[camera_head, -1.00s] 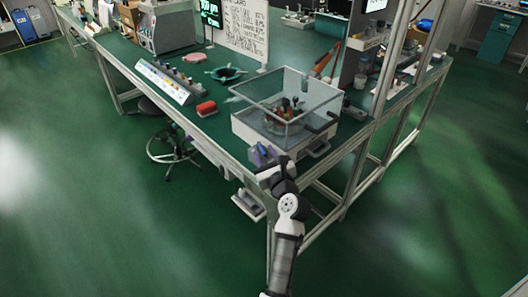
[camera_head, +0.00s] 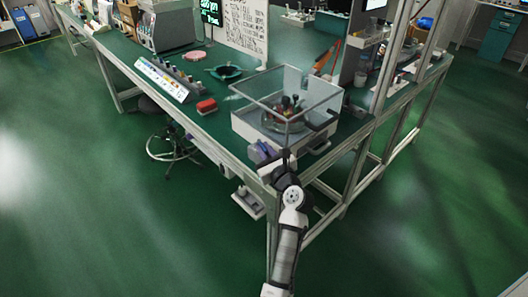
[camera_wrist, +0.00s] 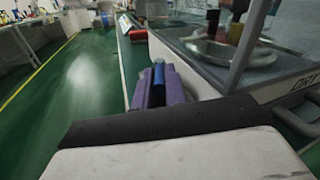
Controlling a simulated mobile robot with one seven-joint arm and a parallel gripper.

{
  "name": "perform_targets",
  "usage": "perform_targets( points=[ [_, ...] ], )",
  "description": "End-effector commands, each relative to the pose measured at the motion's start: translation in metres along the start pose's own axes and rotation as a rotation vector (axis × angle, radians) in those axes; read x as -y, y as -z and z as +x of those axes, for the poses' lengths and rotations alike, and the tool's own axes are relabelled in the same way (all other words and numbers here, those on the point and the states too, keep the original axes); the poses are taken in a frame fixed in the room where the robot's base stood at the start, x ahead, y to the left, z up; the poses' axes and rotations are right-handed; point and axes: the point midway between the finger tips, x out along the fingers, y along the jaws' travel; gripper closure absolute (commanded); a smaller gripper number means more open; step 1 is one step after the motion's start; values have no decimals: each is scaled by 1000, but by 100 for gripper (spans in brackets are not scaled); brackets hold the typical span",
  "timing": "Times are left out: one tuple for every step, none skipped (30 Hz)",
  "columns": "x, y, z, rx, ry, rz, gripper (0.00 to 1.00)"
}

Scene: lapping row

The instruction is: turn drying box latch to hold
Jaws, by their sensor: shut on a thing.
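The drying box (camera_head: 254,131) has a white base and a clear cover (camera_head: 262,107), and stands at the near corner of the green bench. A round metal dish with dark and coloured items shows inside it. In the wrist view its white side (camera_wrist: 188,62) is close on the right. My gripper (camera_head: 265,151), with purple fingers, is at the box's front left edge. In the wrist view the fingers (camera_wrist: 159,88) are shut around a narrow blue piece (camera_wrist: 159,73), which looks like the latch. The latch's pivot and markings are hidden or too small to read.
A red block (camera_head: 206,106), a panel with a row of knobs (camera_head: 165,79) and a dark green tray (camera_head: 226,72) are on the bench left of the box. A stool (camera_head: 172,148) stands beside the bench. The floor at left is clear.

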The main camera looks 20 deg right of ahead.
Motion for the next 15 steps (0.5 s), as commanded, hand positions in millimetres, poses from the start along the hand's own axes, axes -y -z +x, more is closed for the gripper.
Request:
perform_targets(
  points=[
    [3, 3, 0, 6, -30, 1, 100],
    [4, 3, 0, 11, -52, 0, 100],
    [5, 2, 0, 17, -80, -1, 100],
    [6, 3, 0, 20, -101, 1, 100],
    [7, 2, 1, 23, -119, -1, 100],
    [8, 3, 1, 28, -141, 1, 100],
    [8, 3, 1, 30, -156, 0, 100],
    [8, 2, 1, 34, -168, -1, 100],
    [8, 2, 1, 37, -181, -1, 100],
    [8, 2, 1, 39, -187, -1, 100],
    [8, 2, 0, 40, -193, -1, 100],
    [8, 2, 0, 42, -197, -2, 100],
    [8, 2, 0, 42, -198, -2, 100],
    [8, 2, 0, 42, -198, -2, 100],
    [8, 2, 0, 42, -198, -2, 100]
  ],
)
